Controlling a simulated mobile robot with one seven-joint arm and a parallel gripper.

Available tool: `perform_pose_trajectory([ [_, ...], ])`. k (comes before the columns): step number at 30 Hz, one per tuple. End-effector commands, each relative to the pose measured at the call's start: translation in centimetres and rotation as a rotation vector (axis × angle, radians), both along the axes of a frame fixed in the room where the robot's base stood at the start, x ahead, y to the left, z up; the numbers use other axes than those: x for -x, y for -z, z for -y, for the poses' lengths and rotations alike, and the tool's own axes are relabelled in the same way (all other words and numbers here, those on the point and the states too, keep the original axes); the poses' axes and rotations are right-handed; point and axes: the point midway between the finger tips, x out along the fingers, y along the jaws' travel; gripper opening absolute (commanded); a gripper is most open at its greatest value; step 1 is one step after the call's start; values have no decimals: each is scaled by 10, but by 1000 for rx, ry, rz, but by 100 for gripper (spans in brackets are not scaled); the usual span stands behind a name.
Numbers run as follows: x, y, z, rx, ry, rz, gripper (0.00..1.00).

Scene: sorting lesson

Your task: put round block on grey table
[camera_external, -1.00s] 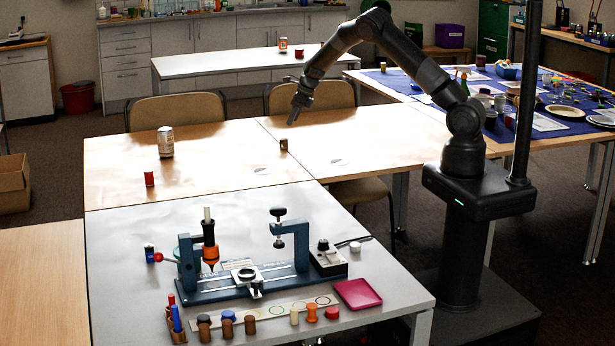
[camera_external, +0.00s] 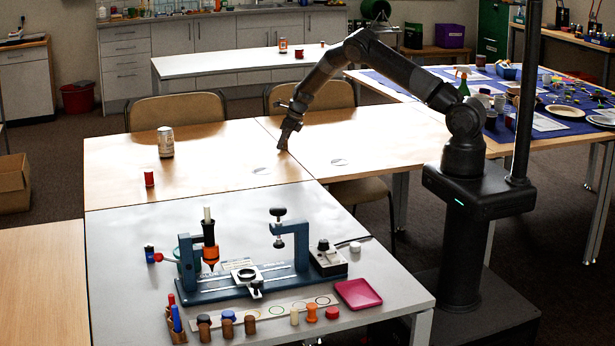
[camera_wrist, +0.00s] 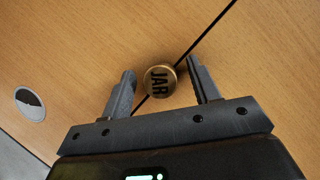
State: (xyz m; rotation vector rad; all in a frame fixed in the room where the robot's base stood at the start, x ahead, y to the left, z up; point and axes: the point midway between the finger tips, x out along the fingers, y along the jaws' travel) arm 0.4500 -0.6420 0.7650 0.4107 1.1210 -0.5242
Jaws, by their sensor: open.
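A small round block (camera_wrist: 160,82) with a tan top marked "JAR" stands at the seam of the wooden tables, seen from above in the wrist view. My gripper (camera_wrist: 161,72) is open, with one finger on each side of the block; a gap shows at both sides. In the external view my gripper (camera_external: 284,147) is down at the wooden tabletop and hides the block. The grey table (camera_external: 130,225) is in front of the wooden tables, with a bare stretch along its back.
A blue-framed press (camera_external: 240,285) stands mid-table on the grey table, with several small cylinders and a magenta tray (camera_external: 358,293) in front. On the wooden table (camera_external: 225,145) stand a can (camera_external: 165,142) and a red cylinder (camera_external: 149,178). Flat white discs lie near my gripper.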

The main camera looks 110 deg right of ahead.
Motion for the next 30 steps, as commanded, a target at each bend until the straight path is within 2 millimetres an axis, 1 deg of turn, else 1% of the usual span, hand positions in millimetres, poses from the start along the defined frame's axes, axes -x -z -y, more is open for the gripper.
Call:
perform_pose_trajectory([
  [6,0,0,0,0,0,0,55],
  [24,0,0,0,0,0,0,6],
  [30,0,0,0,0,0,0,5],
])
